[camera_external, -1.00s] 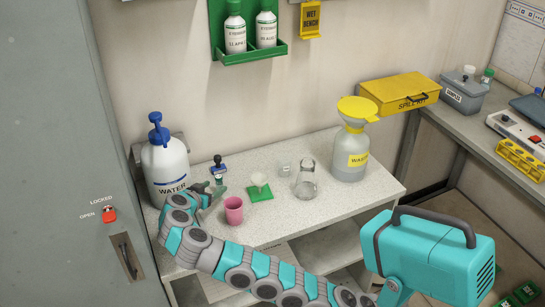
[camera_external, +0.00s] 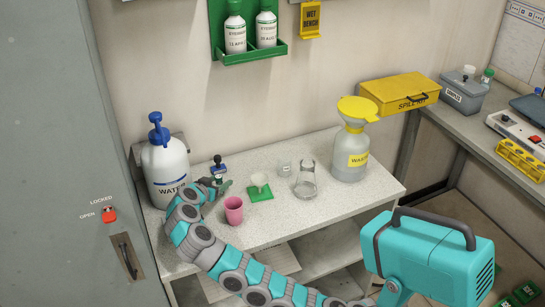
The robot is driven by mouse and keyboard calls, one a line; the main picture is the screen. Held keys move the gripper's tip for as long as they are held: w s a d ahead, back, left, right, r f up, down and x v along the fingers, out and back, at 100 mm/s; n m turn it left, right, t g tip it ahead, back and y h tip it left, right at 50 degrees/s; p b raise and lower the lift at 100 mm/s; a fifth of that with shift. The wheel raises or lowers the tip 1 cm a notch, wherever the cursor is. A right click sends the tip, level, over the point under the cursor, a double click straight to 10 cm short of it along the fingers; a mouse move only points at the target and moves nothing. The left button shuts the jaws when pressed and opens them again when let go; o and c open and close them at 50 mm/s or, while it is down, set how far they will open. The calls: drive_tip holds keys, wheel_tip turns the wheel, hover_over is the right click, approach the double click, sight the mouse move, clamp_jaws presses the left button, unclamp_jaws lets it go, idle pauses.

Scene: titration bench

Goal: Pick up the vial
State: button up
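A small vial with a dark green cap (camera_external: 219,178) stands on the pale speckled bench, just in front of a small blue-based item with a black knob (camera_external: 219,167). My gripper (camera_external: 220,186) is at the vial, its fingers low over the bench and beside or around it. The fingers partly cover the vial's lower body. They are too small and overlapped to tell whether they are open or shut on it.
A white water bottle (camera_external: 166,170) with a blue pump stands close left of my gripper. A pink cup (camera_external: 233,210) stands close in front. A white funnel (camera_external: 259,181) on a green mat, a glass flask (camera_external: 306,182) and a grey waste bottle (camera_external: 350,150) are farther right.

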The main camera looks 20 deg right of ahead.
sight(219, 176)
clamp_jaws()
drive_tip(key=shift+r, duration=0.1)
idle(0.7)
drive_tip(key=shift+r+p, duration=0.65)
drive_tip(key=shift+r, duration=1.05)
drive_tip(key=shift+s, duration=0.1)
drive_tip(key=shift+s+d+b, duration=0.3)
drive_tip(key=shift+s+b, duration=0.1)
drive_tip(key=shift+s, duration=0.15)
drive_tip(key=shift+s+d+b, duration=0.25)
drive_tip(key=shift+s+b, duration=0.1)
drive_tip(key=shift+s, duration=0.15)
drive_tip(key=s+d, duration=0.2)
drive_tip(key=s, duration=0.1)
drive_tip(key=s+d+r, duration=0.1)
drive_tip(key=s, duration=0.3)
drive_tip(key=s+d+b, duration=0.1)
drive_tip(key=s+d, duration=0.1)
drive_tip(key=s, duration=0.1)
drive_tip(key=shift+s+d+r, duration=0.3)
drive_tip(key=shift+s+d, duration=0.35)
drive_tip(key=shift+s, duration=0.3)
